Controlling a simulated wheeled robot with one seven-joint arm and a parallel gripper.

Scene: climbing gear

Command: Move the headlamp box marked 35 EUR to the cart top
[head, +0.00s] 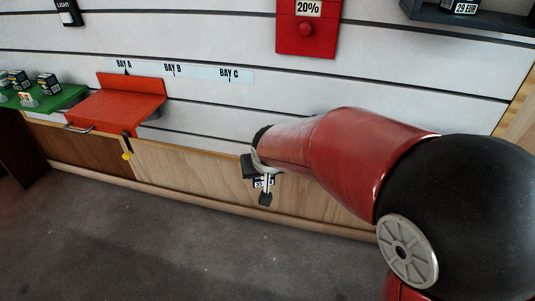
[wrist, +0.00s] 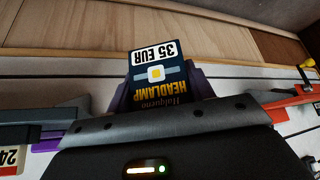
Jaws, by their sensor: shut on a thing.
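The dark headlamp box (wrist: 158,75), with a white label reading 35 EUR, shows upside down in the wrist view. My gripper (wrist: 155,92) is shut on it, with a finger on either side. In the head view my gripper (head: 265,190) is at the end of my red arm, in front of the wooden lower panel. A dark piece of the box with a white label (head: 264,181) shows there; the rest is hidden by the gripper. I cannot make out a cart top for certain in either view.
A red shelf (head: 120,105) with a metal handle juts out under the BAY A sign at left. A yellow knob (head: 127,156) hangs by it. A green shelf (head: 45,98) holds several small boxes. A dark shelf (head: 470,20) is at upper right. The grey floor (head: 150,240) in front is clear.

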